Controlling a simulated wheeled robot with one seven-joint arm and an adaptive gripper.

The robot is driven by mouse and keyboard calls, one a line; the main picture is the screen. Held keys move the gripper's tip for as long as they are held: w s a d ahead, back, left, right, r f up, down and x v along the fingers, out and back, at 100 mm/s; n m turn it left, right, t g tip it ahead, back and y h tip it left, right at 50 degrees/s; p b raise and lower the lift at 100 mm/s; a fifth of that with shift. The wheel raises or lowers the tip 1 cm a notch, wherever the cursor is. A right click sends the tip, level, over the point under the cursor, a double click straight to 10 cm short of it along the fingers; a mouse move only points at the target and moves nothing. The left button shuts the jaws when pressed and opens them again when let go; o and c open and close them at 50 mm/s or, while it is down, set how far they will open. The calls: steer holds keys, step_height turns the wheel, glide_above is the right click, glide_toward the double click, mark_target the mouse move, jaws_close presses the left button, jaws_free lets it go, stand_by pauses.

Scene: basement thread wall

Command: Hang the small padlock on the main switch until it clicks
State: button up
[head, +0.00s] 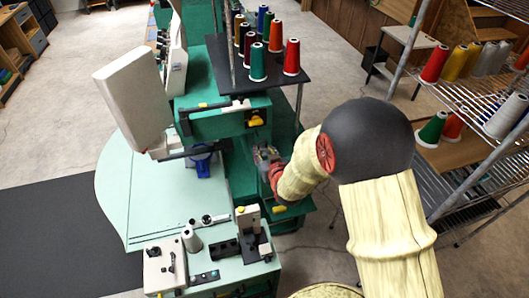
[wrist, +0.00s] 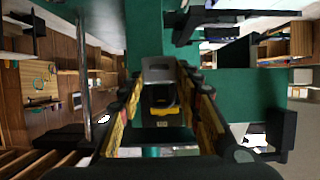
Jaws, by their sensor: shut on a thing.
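My gripper (head: 267,158) is beside the green machine's side in the head view, below its head. In the wrist view, my gripper (wrist: 161,88) has its two yellow-and-black fingers closed on a small block-like thing, grey on top and dark with yellow below, which I take to be the small padlock (wrist: 158,72). Its shackle cannot be made out. In the head view it is too small and covered to tell apart from the gripper. I cannot pick out the main switch for certain in either view. Green machine surface lies right behind the held thing.
The green machine (head: 222,120) fills the middle, with thread cones (head: 258,62) on a dark shelf above. A control box (head: 200,262) stands in front at the lower left. A wire rack (head: 480,105) with several cones is at the right. Bare floor (head: 330,75) lies behind.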

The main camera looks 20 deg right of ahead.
steer(key=shift+f, duration=0.3)
steer(key=shift+d+f, duration=0.1)
steer(key=x, duration=0.2)
steer(key=r+x, duration=0.1)
steer(key=x, duration=0.5)
steer(key=shift+w+r+b, duration=0.3)
steer(key=shift+w, duration=0.2)
steer(key=shift+w+f+b, duration=0.1)
steer(key=shift+f+b, duration=0.15)
steer(key=shift+b, duration=0.5)
stand_by(0.5)
steer(key=o, duration=1.3)
steer(key=shift+o, duration=0.5)
